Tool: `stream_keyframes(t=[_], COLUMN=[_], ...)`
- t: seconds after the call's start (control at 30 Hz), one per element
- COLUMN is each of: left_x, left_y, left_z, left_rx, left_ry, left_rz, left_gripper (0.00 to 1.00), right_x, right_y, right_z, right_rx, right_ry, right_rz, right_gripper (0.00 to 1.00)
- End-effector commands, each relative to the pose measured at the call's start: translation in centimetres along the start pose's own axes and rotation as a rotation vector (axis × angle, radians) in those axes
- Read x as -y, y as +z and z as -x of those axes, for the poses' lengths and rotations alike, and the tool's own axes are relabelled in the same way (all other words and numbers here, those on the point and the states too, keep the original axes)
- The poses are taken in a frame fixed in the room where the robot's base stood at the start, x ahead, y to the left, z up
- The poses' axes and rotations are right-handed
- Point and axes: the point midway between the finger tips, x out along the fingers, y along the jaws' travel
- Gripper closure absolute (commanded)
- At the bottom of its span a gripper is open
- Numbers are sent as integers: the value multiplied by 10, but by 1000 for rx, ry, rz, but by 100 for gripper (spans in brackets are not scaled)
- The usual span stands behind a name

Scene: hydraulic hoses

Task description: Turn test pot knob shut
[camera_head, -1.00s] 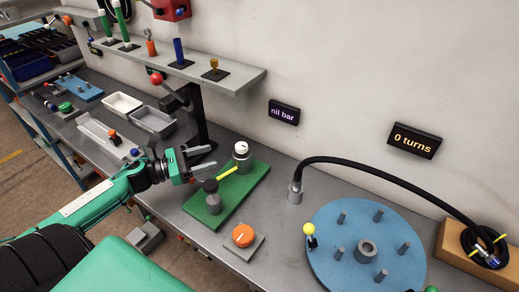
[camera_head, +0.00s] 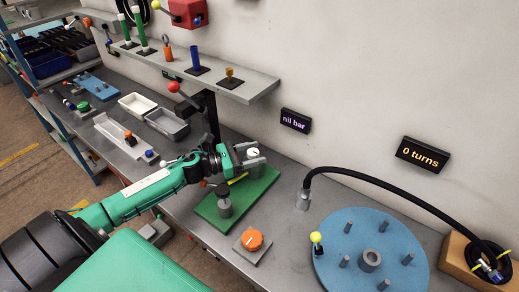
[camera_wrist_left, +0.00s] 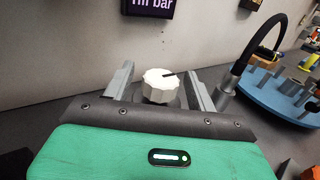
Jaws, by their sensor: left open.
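The white ribbed knob (camera_head: 253,152) with a dark pointer mark sits on a grey body at the far end of the green plate (camera_head: 262,187). In the left wrist view the knob (camera_wrist_left: 160,84) stands between the two grey fingers, with a visible gap on each side. My left gripper (camera_head: 250,158) is open at the knob, one finger to either side. The gripper body hides the lower part of the knob's mount. My right gripper is not in view.
A grey post (camera_head: 224,203) with a yellow lever stands nearer on the green plate. An orange knob (camera_head: 253,239) sits in front. A blue disc (camera_head: 345,250) with pegs and a black hose (camera_head: 390,182) lie right. Displays read "nil bar" (camera_head: 295,121) and "0 turns" (camera_head: 423,154).

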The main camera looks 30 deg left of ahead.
Motion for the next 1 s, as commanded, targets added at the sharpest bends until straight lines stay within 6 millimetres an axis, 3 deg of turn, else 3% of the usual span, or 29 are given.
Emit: stream_keyframes(t=[0.2,0.57,0.67,0.8,1.0], left_x=[0,0,0,0,0], left_y=[1,0,0,0,-1], left_z=[-18,-22,-22,-22,-22], left_rx=[1,0,0,0,0], left_ry=[1,0,0,0,-4], left_rz=[1,1,1,1,0], left_gripper=[43,43,56,84,87], right_x=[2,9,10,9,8], right_y=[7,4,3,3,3], right_z=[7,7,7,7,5], right_rx=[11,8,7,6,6], right_ry=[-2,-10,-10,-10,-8], right_rz=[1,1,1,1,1], right_gripper=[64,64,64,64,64])
